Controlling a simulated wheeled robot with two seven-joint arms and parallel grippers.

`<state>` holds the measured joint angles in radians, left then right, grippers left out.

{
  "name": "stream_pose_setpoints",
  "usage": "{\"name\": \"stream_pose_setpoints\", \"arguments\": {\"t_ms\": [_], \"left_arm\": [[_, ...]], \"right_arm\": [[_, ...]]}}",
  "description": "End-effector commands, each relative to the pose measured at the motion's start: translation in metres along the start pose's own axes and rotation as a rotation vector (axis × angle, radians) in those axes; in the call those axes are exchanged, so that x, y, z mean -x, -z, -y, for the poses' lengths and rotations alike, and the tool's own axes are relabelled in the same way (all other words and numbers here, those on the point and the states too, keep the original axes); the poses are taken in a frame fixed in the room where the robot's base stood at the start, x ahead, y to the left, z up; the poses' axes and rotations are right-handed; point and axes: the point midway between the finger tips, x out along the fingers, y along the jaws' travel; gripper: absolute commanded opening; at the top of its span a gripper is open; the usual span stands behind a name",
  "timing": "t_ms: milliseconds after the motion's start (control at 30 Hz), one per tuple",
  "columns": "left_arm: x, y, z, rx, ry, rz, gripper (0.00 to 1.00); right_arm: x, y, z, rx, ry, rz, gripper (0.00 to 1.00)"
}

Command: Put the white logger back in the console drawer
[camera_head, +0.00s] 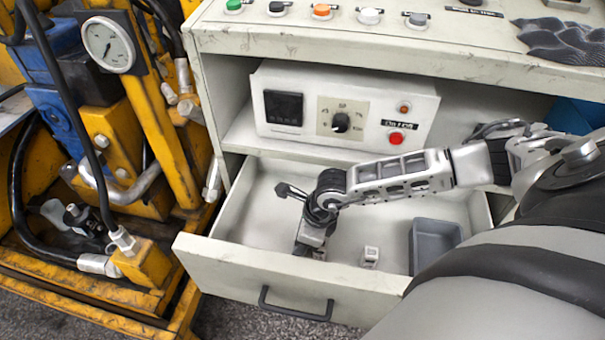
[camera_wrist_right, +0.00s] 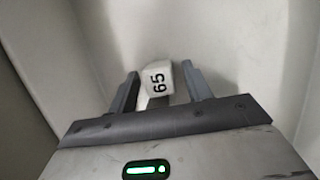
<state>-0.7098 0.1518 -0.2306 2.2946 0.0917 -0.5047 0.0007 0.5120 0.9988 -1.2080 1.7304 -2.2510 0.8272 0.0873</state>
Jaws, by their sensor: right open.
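My right gripper (camera_head: 310,250) points down into the left part of the open console drawer (camera_head: 270,275). In the right wrist view its two fingers (camera_wrist_right: 161,76) stand apart. A small white block marked "65" (camera_wrist_right: 157,80), which looks like the white logger, sits between the fingertips, with a gap on the right side. In the head view the gripper seems to hide this block. A small white item with a dark mark (camera_head: 370,257) lies on the drawer floor to the right of the gripper. I cannot tell whether it is the same block. My left gripper is not in view.
A grey open tray (camera_head: 435,242) stands at the drawer's right. A white control box (camera_head: 340,112) sits on the shelf above. Yellow machinery with hoses (camera_head: 125,150) stands close on the left. The drawer's front handle (camera_head: 297,312) faces me.

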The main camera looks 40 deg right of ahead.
Motion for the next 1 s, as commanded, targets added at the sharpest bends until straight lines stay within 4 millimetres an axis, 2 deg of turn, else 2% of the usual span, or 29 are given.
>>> {"name": "stream_pose_setpoints", "arguments": {"t_ms": [167, 400, 600, 800, 1000], "left_arm": [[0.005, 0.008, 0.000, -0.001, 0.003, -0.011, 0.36], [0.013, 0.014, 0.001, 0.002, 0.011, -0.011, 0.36], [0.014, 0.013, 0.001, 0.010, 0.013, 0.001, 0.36], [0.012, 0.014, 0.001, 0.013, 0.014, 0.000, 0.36], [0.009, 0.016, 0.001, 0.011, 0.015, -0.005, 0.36]], "right_arm": [[0.018, -0.001, 0.001, -0.001, 0.001, 0.002, 0.49], [0.071, -0.001, 0.001, 0.001, 0.002, 0.000, 0.49], [0.105, -0.001, 0.001, 0.001, 0.001, 0.000, 0.49], [0.121, -0.001, 0.000, 0.000, 0.000, 0.000, 0.49], [0.122, -0.001, 0.000, 0.000, -0.001, 0.000, 0.49]]}}
